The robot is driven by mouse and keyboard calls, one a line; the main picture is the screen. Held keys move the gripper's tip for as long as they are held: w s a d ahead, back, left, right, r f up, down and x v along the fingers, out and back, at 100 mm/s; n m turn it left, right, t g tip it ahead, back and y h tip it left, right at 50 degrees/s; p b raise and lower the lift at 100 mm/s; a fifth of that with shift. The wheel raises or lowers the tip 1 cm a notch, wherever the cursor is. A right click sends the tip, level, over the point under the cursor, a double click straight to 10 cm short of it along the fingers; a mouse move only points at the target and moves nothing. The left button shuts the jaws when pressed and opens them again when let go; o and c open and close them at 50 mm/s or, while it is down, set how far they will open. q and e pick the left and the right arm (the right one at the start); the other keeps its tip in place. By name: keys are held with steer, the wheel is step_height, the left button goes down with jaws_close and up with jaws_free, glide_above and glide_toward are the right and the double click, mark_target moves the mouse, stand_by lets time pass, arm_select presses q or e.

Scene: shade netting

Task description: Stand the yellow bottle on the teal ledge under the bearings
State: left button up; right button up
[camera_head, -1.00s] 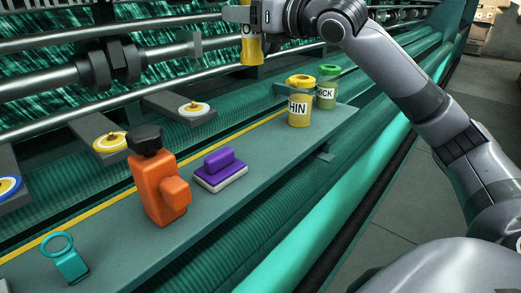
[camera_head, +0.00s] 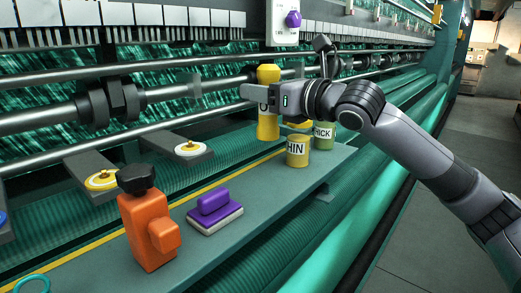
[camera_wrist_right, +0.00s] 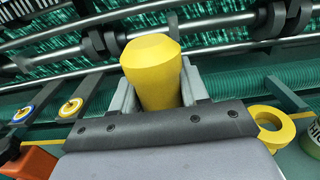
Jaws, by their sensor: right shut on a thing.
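The yellow bottle (camera_head: 267,128) is upright in my right gripper (camera_head: 262,93), whose jaws are shut around its middle. In the right wrist view the bottle (camera_wrist_right: 152,72) stands between the two grey fingers, seen from its top end. The teal ledge (camera_head: 268,187) runs diagonally under the bottle, with a yellow line along its back. The bottle's base appears at the ledge's back, left of the yellow pot; I cannot tell whether it touches. Dark bearings (camera_head: 115,98) sit on the rail behind. My left gripper is not in view.
The yellow pot (camera_head: 298,152) and green pot (camera_head: 323,138) stand close to the bottle. An orange bottle (camera_head: 147,230) and purple-handled brush (camera_head: 214,210) stand further left. Brackets with discs (camera_head: 194,149) jut out behind. The ledge is clear between brush and pots.

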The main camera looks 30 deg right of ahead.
mark_target(268, 130)
step_height(268, 130, down, 10)
steer(key=shift+f+b, duration=0.25)
steer(key=shift+b, duration=0.7)
steer(key=shift+f, duration=0.15)
steer(key=o, duration=1.2)
